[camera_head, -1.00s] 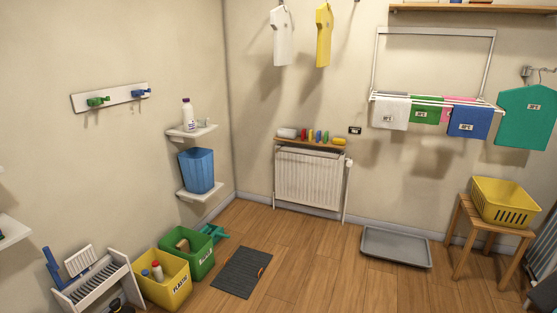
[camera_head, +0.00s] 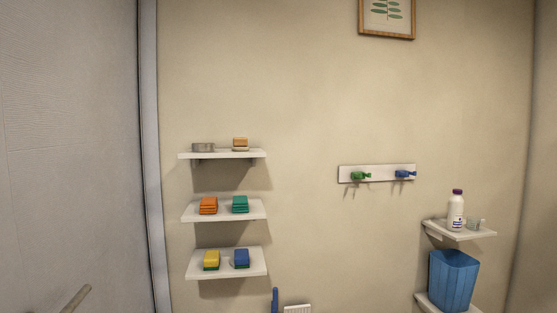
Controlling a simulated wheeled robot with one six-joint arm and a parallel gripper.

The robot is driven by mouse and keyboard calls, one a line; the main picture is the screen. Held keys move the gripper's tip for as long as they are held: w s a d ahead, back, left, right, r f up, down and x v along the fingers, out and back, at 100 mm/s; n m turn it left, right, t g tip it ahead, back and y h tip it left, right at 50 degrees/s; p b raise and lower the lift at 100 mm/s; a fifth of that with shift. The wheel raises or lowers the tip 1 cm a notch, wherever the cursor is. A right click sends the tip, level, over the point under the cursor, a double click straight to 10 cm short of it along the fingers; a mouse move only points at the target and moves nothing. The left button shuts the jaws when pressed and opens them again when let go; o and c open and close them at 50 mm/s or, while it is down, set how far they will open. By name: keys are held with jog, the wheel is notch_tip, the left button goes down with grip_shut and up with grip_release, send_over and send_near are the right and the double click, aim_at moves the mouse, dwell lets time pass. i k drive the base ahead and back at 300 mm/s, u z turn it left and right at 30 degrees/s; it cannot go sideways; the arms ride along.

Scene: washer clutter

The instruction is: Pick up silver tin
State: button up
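A small round silver tin (camera_head: 203,147) sits at the left end of the top white wall shelf (camera_head: 222,155). A tan bar (camera_head: 240,142), perhaps soap on a dish, sits to its right on the same shelf, a little apart. My gripper is not in view, so I cannot see whether it is open or holds anything.
Two shelves below hold orange and green cloths (camera_head: 208,205) and yellow and blue sponges (camera_head: 211,259). A hook rail (camera_head: 376,173) is on the wall right of them. A white bottle (camera_head: 456,210) and blue bin (camera_head: 453,280) are on corner shelves. A grey upright edge (camera_head: 150,150) stands left.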

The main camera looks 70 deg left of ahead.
aim_at(207, 147)
jog(key=u, duration=2.85)
jog(key=k, duration=0.3)
jog(key=z, duration=1.25)
jog(key=i, duration=1.7)
jog(key=u, duration=1.25)
jog(key=i, duration=0.95)
jog(key=u, duration=1.05)
